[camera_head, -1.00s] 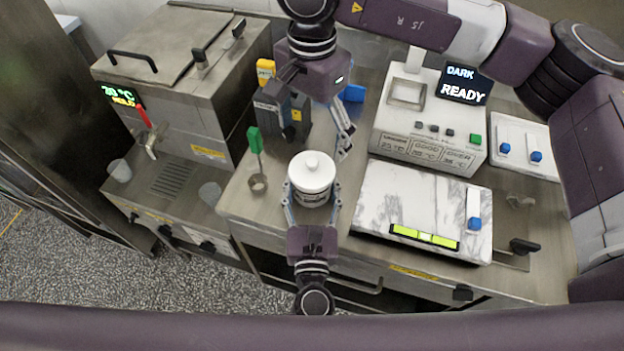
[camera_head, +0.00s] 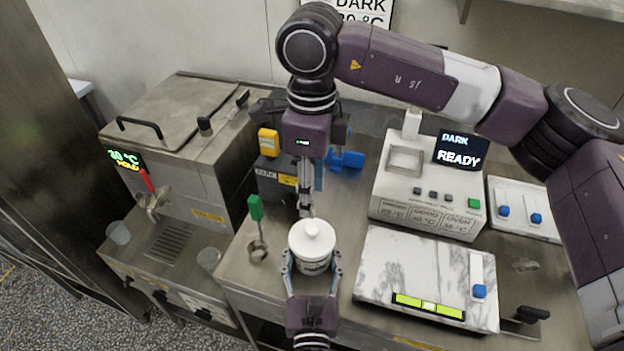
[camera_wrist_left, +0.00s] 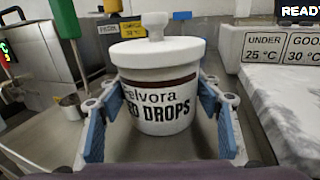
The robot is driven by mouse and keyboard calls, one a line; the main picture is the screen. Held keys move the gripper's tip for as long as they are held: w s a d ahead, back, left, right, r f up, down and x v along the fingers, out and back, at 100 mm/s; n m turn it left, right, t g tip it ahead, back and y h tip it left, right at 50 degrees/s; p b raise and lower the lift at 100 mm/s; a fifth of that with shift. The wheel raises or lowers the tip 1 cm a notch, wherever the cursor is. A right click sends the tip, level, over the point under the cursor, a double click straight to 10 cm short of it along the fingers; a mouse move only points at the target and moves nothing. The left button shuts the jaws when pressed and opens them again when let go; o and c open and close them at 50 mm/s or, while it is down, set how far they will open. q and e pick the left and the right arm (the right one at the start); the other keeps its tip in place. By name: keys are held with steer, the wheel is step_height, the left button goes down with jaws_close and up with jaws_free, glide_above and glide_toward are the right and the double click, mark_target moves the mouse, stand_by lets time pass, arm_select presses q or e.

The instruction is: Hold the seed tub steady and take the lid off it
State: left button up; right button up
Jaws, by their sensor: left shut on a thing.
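The white seed tub (camera_head: 313,267) stands on the steel counter, upright, with dark lettering on its side. Its white lid (camera_head: 311,240) with a round knob (camera_head: 313,227) sits on top; in the left wrist view the lid (camera_wrist_left: 157,48) looks level and seated. My left gripper (camera_head: 312,262) is shut on the tub, one finger on each side below the lid. Its blue pads flank the tub (camera_wrist_left: 158,105) in the left wrist view. My right gripper (camera_head: 306,212) points down just behind the knob in the head view; its fingers overlap, so their opening and any contact are unclear.
A marble slab (camera_head: 415,265) lies right of the tub, with a READY display device (camera_head: 428,195) behind it. A green-handled tool (camera_head: 256,225) stands to the left. Blue and yellow items stand behind my right gripper. A steel tank (camera_head: 180,130) is at far left.

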mark_target(312, 228)
step_height(312, 228, down, 10)
steer(key=m, duration=0.9)
steer(key=shift+r+m, duration=0.2)
steer(key=shift+m, duration=0.2)
jaws_close()
steer(key=shift+r, duration=0.25)
stand_by(0.8)
steer(key=shift+r, duration=0.95)
steer(key=shift+r, duration=0.1)
